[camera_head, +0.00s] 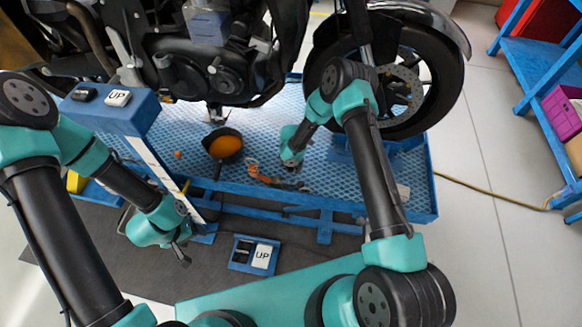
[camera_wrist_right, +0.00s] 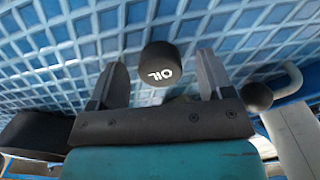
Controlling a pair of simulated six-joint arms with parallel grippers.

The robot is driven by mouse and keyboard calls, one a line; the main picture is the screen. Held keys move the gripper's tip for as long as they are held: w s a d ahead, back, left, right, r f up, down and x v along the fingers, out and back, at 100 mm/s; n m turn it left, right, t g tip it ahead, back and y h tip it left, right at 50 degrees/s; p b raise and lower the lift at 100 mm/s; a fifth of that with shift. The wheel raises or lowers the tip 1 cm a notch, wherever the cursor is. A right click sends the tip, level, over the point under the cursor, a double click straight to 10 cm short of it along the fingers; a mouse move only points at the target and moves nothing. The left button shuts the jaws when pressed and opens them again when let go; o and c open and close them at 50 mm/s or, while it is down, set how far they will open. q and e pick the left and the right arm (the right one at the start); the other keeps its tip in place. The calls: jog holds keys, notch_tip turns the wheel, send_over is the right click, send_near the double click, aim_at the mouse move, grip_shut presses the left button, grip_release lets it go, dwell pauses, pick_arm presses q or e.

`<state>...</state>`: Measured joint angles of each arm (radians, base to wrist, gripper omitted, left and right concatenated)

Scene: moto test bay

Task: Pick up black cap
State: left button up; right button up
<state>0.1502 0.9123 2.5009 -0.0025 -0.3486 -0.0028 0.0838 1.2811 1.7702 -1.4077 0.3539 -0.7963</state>
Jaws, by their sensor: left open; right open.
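The black cap (camera_wrist_right: 158,66), a short cylinder marked "OIL" in white, shows in the right wrist view. It is between the two fingers of my right gripper (camera_wrist_right: 161,76), with a visible gap to each finger. In the head view my right gripper (camera_head: 291,164) is low over the blue mesh platform, and I cannot make out the cap there. My right gripper is open; whether the cap touches the mesh is unclear. My left gripper (camera_head: 182,254) is open and empty, over the dark floor mat at the left, far from the cap.
A dark pan with orange contents (camera_head: 224,146) and an orange-red item (camera_head: 262,176) lie left of my right gripper. A blue shelf (camera_head: 535,60) stands right.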

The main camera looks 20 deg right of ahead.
jog(key=shift+f, duration=0.2)
dwell(0.3)
jog(key=c, duration=1)
jog(key=shift+r, duration=0.1)
notch_tip(320, 180, up, 10)
jog(key=shift+f, duration=0.1)
dwell(0.6)
jog(key=a+r+m, duration=0.1)
jog(key=a+m, duration=0.2)
jog(key=m, duration=0.5)
jog(key=a+r+m, duration=0.2)
jog(key=a+m, duration=0.2)
jog(key=m, duration=0.4)
jog(key=s+a+r+m, duration=0.1)
jog(key=a+r+m, duration=0.1)
jog(key=m, duration=0.6)
jog(key=shift+a, duration=0.85)
